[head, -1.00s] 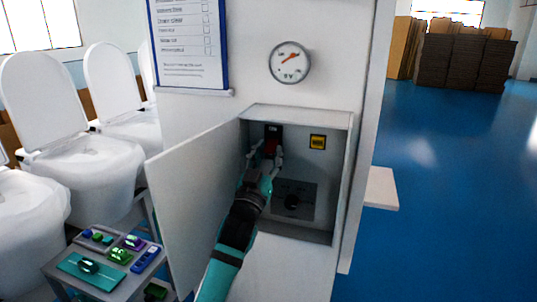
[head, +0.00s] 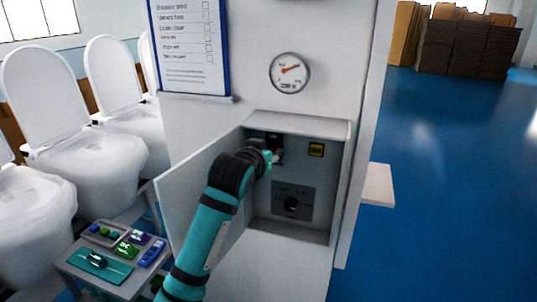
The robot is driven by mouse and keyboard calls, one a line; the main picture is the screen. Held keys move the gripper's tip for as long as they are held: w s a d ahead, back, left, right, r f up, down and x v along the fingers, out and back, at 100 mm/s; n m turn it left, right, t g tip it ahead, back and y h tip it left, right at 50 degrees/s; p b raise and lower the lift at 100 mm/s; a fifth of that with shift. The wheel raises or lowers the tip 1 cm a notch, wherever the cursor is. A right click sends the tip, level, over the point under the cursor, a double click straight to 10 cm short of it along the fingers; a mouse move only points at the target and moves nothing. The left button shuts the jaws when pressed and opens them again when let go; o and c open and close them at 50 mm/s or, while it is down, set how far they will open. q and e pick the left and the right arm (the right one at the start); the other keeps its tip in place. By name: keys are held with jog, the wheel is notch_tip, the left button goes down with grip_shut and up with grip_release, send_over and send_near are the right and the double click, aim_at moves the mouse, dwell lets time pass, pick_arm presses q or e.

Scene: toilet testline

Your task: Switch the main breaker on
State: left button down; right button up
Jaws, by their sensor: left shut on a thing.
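An open grey cabinet (head: 347,190) is set in the white wall panel, its door (head: 175,195) swung out to the left. The main breaker (head: 273,137) is at the upper left inside; only a dark bit of it shows, and the position of its lever is hidden. My left gripper (head: 276,155) reaches into the cabinet at the breaker. It is shut on the breaker's lever, with its fingertips mostly hidden by my wrist. My right gripper is not in view.
A round gauge (head: 290,73) and a clipboard (head: 188,50) are above. A small table (head: 120,292) with coloured parts stands lower left, near white toilets (head: 95,160).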

pick_arm(q)
jog(key=shift+w+d+r+g+y, duration=0.1)
jog(key=shift+r+g+y, duration=0.2)
jog(key=shift+g, duration=0.45)
jog(key=shift+w+r+g+y, duration=0.1)
jog(key=shift+r+g+y, duration=0.15)
jog(key=shift+g, duration=0.5)
jog(key=shift+r, duration=0.1)
jog(key=c, duration=1)
grip_release()
jog(key=shift+w, duration=0.1)
jog(key=shift+c, duration=0.2)
jog(key=v, duration=1.2)
jog(key=shift+w+r, duration=0.1)
